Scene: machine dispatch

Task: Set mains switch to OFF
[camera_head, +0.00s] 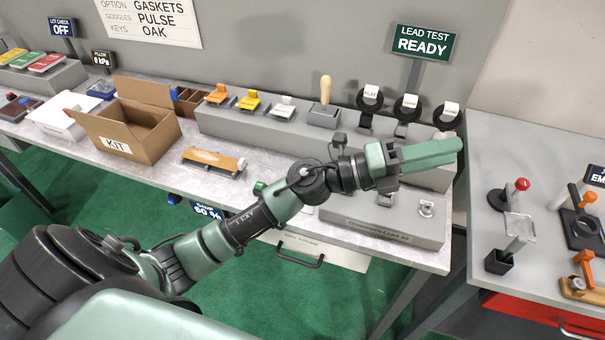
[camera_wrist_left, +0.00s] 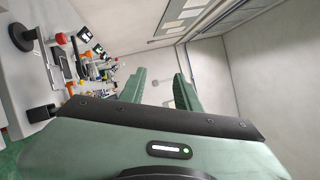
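My left gripper (camera_head: 460,150) reaches across the bench's right part, over the grey console, pointing right. In the left wrist view its two fingers (camera_wrist_left: 160,88) stand apart with nothing between them, so it is open. No switch labelled "mains" can be read in these frames. A lever with a beige handle (camera_head: 325,92) stands upright at the back of the bench, clear of the gripper. Right of it are several round black-ringed devices with white tags (camera_head: 371,97). My gripper and forearm hide part of the console and its front box (camera_head: 380,225). My right gripper is not in view.
A "LEAD TEST READY" sign (camera_head: 423,42) stands behind the console. An open KIT carton (camera_head: 130,125) and a wood-topped block (camera_head: 213,160) are on the bench. A side table (camera_head: 540,150) at right holds a red-knobbed lever (camera_head: 521,185) and orange-handled fixtures (camera_head: 586,200).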

